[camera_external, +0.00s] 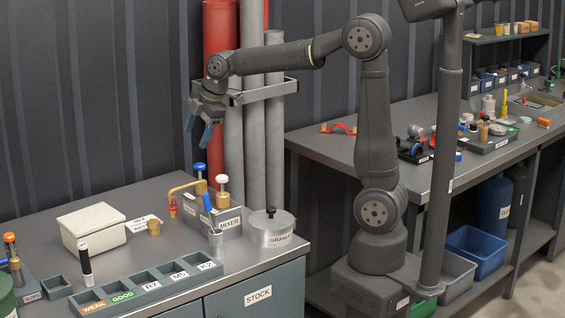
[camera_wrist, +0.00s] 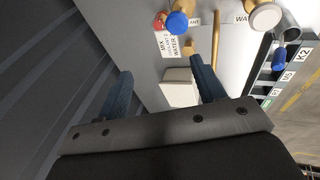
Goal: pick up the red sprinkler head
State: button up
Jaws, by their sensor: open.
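The red sprinkler head (camera_external: 172,206) hangs at the free end of the bent brass pipe (camera_external: 183,187), above the left bench. The pipe rises from the grey mixer block (camera_external: 228,219). My gripper (camera_external: 197,130) is above the pipe and the blue-capped valve, fingers pointing down, open and empty. In the wrist view my gripper (camera_wrist: 161,66) has its two blue fingers wide apart. The brass pipe (camera_wrist: 215,38) shows there beyond the right finger. A small red part (camera_wrist: 159,22) shows beside the blue knob (camera_wrist: 177,22); I cannot tell whether it is the sprinkler head.
A blue-capped valve (camera_external: 200,168) and a white-capped valve (camera_external: 222,181) stand close to the pipe. A cream box (camera_external: 92,224), a brass piece (camera_external: 154,228), a round metal pot (camera_external: 270,228) and a labelled slotted rack (camera_external: 150,287) share the bench. Vertical pipes (camera_external: 220,100) stand behind.

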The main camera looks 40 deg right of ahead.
jog(key=c, duration=0.4)
jog(key=shift+o, duration=0.2)
jog(key=n+g+h, duration=0.2)
jog(key=g, duration=0.2)
send_over(172, 205)
jog(key=w, duration=0.1)
notch_tip(172, 205, down, 7)
jog(key=f, duration=1.1)
jog(key=d+f, duration=0.1)
jog(key=f, duration=0.5)
jog(key=shift+w+f, duration=0.1)
jog(key=shift+w, duration=0.15)
